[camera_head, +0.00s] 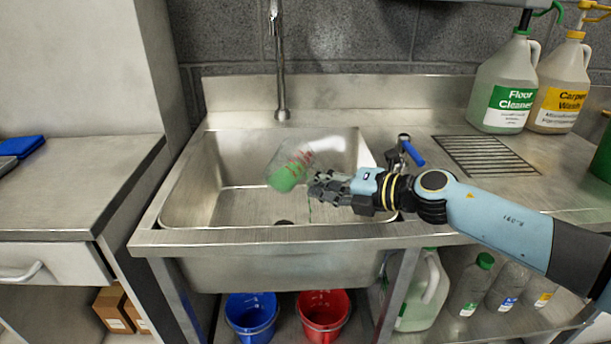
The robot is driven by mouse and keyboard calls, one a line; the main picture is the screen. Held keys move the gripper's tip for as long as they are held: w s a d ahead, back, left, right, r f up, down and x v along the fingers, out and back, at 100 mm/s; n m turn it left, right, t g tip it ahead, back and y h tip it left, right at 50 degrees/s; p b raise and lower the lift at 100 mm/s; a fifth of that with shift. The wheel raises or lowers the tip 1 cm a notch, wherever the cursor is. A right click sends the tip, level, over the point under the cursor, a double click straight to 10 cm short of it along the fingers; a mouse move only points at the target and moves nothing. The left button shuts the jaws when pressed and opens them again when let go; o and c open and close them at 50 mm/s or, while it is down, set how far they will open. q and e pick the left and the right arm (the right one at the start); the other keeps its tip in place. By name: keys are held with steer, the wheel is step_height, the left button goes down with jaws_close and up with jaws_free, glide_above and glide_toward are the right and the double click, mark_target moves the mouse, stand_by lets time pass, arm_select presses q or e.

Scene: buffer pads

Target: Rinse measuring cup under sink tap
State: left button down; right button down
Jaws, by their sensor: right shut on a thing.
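The measuring cup (287,171) is clear with red markings and some green liquid in it. It is tilted over the steel sink basin (222,207), and a thin green streak shows below it on the right. My right gripper (322,187) is shut on the cup and holds it above the basin. The tap spout (282,95) hangs down behind the cup, apart from it. A blue-handled lever (413,153) stands on the sink deck to the right. My left gripper is not in view.
Jugs of floor cleaner (503,85) and carpet wash (560,85) stand at the back right, behind a drain grate (485,155). A blue bucket (251,318) and a red bucket (323,315) stand below the sink. A counter (75,185) is at the left.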

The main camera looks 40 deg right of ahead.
steer(key=shift+w+d+f+m, duration=0.2)
steer(key=shift+d+f+m, duration=0.15)
steer(key=shift+m, duration=0.15)
stand_by(0.5)
steer(key=shift+r+m+y+p, duration=0.3)
steer(key=shift+m+p, duration=0.1)
steer(key=shift+p, duration=0.4)
